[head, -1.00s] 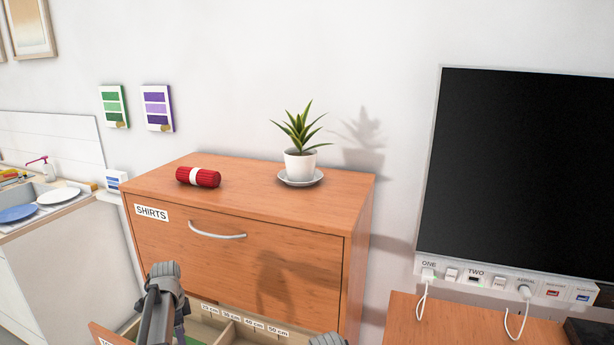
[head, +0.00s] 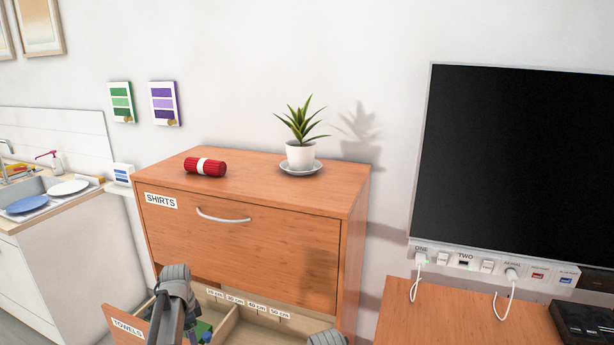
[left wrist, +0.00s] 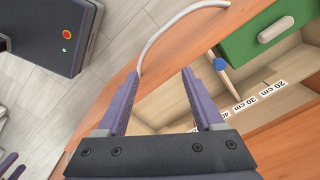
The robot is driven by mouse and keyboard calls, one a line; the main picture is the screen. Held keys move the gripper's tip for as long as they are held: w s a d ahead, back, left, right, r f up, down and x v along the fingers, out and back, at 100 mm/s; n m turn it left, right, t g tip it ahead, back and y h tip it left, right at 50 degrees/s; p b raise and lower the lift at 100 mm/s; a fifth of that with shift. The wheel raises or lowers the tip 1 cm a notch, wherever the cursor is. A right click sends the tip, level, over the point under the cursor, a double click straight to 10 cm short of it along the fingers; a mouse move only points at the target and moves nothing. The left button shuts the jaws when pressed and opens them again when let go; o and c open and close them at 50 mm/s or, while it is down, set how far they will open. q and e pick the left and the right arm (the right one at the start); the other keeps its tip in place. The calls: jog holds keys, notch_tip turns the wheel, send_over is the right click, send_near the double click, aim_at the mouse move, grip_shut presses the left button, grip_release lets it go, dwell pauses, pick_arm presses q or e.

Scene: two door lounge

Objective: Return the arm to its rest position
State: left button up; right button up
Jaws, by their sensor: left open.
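My left arm comes in at the bottom of the head view, in front of the chest of drawers (head: 270,248), over the pulled-out drawer marked TOWELS (head: 128,328). Its fingertips are not clear there. In the left wrist view my left gripper (left wrist: 160,76) is open with nothing between its purple fingers. It is over the drawer front, near the pale curved handle (left wrist: 165,33), and I cannot tell whether it touches. Purple finger-like parts, probably my right gripper (left wrist: 10,166), show at the lower left corner of that view. Their opening is unclear.
A TV (head: 510,165) is right, a sink counter (head: 65,230) left.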

pick_arm(q)
jog(key=s+d+n, duration=1.1)
jog(key=s+d, duration=0.3)
jog(key=d, duration=0.1)
jog(key=s+d+f+m+y+b, duration=0.1)
jog(key=s+d+f+m+b, duration=0.4)
jog(key=d+f+b, duration=0.55)
notch_tip(320, 180, up, 13)
jog(key=n+p, duration=0.1)
jog(key=p, duration=1.1)
jog(key=shift+s+d+p, duration=0.3)
jog(key=shift+d+p, duration=0.05)
jog(key=shift+f, duration=0.1)
